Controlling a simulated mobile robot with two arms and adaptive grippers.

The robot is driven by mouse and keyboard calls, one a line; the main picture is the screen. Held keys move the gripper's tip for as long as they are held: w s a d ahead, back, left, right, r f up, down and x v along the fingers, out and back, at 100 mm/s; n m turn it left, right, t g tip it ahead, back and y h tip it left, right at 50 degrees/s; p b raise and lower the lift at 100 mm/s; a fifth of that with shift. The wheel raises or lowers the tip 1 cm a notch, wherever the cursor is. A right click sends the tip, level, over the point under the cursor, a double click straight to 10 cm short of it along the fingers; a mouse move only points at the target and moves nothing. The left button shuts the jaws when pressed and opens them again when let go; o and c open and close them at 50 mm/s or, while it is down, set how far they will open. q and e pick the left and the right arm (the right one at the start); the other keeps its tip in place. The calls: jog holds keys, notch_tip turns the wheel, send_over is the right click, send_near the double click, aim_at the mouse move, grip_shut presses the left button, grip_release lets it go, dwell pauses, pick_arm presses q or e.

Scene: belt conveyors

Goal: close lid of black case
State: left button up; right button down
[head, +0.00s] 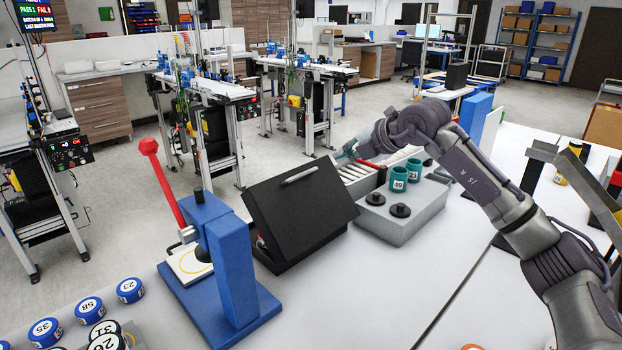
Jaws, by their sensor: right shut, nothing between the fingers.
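The black case (268,256) stands on the white table in the middle of the view. Its black lid (302,210) is tilted over the body, with a gap at the left side where something red shows inside. A light grey handle (300,175) lies along the lid's upper edge. My right gripper (342,155) is shut and empty, above and to the right of the handle and apart from the lid in the picture. The arm's wrist partly hides it. My left gripper is not in view.
A blue press (232,265) with a red lever (165,185) stands close left of the case. A grey tray (400,228) with teal cups (398,180) and black knobs is close on the right. Several numbered blue caps (88,309) lie at the lower left. The front table is clear.

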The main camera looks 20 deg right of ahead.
aim_at(304, 174)
jog(key=w+a+f+m+p, duration=0.1)
jog(key=w+f, duration=0.1)
jog(key=w+a+f+m+p, duration=0.1)
jog(key=w+f+p, duration=0.1)
jog(key=w, duration=0.1)
jog(key=w+a+f+p, duration=0.1)
jog(key=w+a+f, duration=0.1)
jog(key=shift+w+f+m+p, duration=0.3)
jog(key=shift+w+m+p, duration=0.05)
jog(key=shift+w+m, duration=0.05)
jog(key=shift+x, duration=0.75)
jog(key=shift+s+d+f, duration=0.1)
jog(key=shift+f, duration=0.05)
